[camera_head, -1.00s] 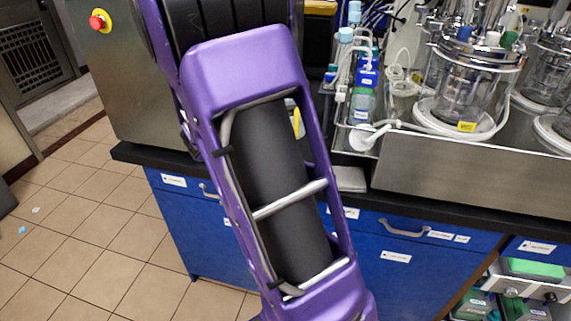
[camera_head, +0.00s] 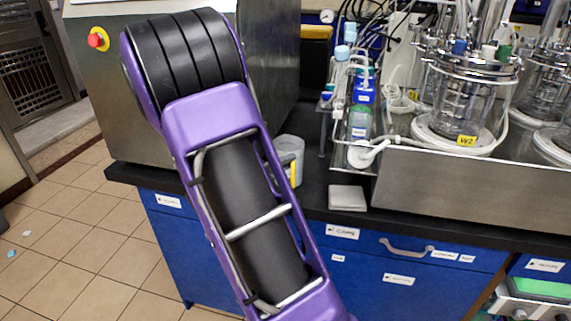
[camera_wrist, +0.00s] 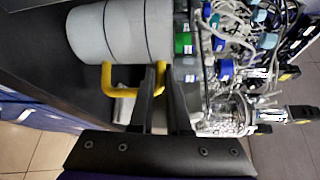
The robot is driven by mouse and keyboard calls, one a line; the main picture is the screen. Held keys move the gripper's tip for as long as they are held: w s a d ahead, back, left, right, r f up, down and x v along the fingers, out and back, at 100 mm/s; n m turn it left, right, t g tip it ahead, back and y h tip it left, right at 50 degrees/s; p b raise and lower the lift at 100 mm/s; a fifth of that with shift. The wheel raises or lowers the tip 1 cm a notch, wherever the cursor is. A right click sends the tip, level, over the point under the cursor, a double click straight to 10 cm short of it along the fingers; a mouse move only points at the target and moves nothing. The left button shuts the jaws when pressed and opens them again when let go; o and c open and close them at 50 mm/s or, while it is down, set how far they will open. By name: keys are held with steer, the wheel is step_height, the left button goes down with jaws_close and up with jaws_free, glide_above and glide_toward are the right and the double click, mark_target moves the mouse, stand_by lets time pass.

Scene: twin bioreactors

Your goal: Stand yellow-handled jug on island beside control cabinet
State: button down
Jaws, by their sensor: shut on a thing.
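The pale grey jug (camera_head: 288,149) with its yellow handle (camera_head: 293,174) shows in the head view just right of my arm, above the black island top (camera_head: 318,187). The steel control cabinet (camera_head: 270,75) with a red button stands behind and left of it. In the wrist view the jug (camera_wrist: 120,32) lies across the upper left, its yellow handle (camera_wrist: 122,78) toward my gripper (camera_wrist: 163,85). My gripper's fingers are shut on the handle. My arm hides part of the jug and its base in the head view, so I cannot tell whether it touches the top.
A small pale block (camera_head: 347,198) lies on the island near the front edge. A steel tray (camera_head: 440,190) with glass bioreactor vessels (camera_head: 465,100), bottles (camera_head: 360,118) and tubing fills the right. Blue drawers (camera_head: 390,270) are below. Tiled floor (camera_head: 80,240) is open at left.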

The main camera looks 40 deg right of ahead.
steer(key=shift+f, duration=0.1)
steer(key=c, duration=0.9)
jaws_free()
steer(key=p+v, duration=0.2)
steer(key=v, duration=1)
